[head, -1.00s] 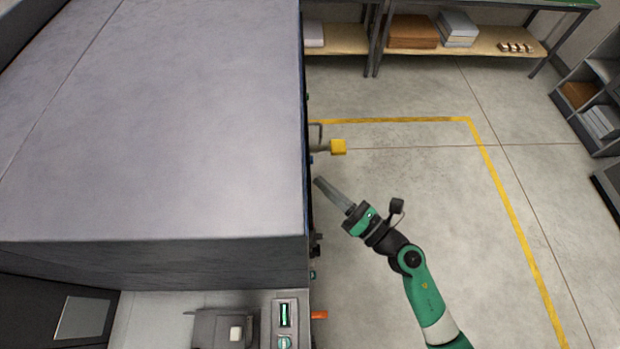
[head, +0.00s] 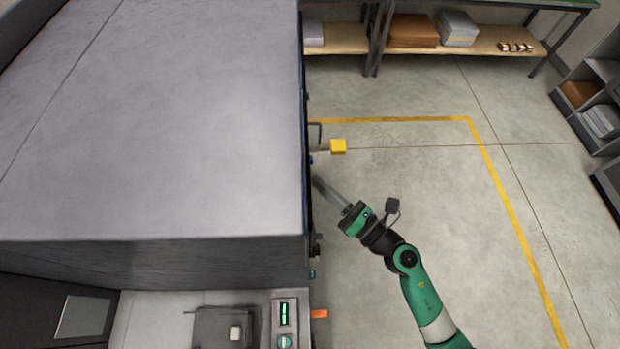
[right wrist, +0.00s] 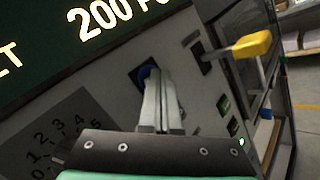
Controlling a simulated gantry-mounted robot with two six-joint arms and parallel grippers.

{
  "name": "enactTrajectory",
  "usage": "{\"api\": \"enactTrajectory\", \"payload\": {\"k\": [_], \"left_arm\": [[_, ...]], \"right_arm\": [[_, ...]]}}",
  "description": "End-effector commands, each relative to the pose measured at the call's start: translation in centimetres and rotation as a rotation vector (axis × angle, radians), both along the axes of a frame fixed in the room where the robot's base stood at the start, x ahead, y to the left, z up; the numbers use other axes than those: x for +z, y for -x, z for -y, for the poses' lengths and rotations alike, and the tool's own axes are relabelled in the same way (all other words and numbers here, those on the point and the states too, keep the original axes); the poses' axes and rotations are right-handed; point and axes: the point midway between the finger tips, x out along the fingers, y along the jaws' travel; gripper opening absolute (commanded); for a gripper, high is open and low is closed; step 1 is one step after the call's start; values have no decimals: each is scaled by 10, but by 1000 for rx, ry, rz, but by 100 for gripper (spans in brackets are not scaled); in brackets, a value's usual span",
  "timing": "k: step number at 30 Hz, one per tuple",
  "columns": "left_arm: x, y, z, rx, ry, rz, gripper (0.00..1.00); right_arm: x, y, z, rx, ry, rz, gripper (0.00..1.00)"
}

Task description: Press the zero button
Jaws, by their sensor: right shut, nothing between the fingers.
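My right gripper (head: 316,182) is shut and empty, with its fingertips close against the front panel of the large grey machine (head: 160,120). In the right wrist view the fingertips (right wrist: 154,76) overlap a blue round button (right wrist: 145,71) set in a dark square, and hide part of it. I cannot tell whether they touch it or whether it is pressed in. No label that reads zero shows on it. My left gripper is not in view.
A yellow-handled lever (right wrist: 250,45) sticks out of the panel right of the fingers; its yellow end (head: 338,146) also shows in the head view. The floor right of the machine is clear.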

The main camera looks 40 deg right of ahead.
Motion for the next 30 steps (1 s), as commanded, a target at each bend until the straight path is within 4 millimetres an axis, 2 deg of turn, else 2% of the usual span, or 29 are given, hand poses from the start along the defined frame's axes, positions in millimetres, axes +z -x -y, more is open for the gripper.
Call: {"api": "enactTrajectory", "payload": {"k": [13,24,30], "left_arm": [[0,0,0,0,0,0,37],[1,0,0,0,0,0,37],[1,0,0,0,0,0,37]], "right_arm": [[0,-1,-2,1,0,0,0],[0,9,12,0,2,0,0],[0,9,13,1,1,1,0]]}}
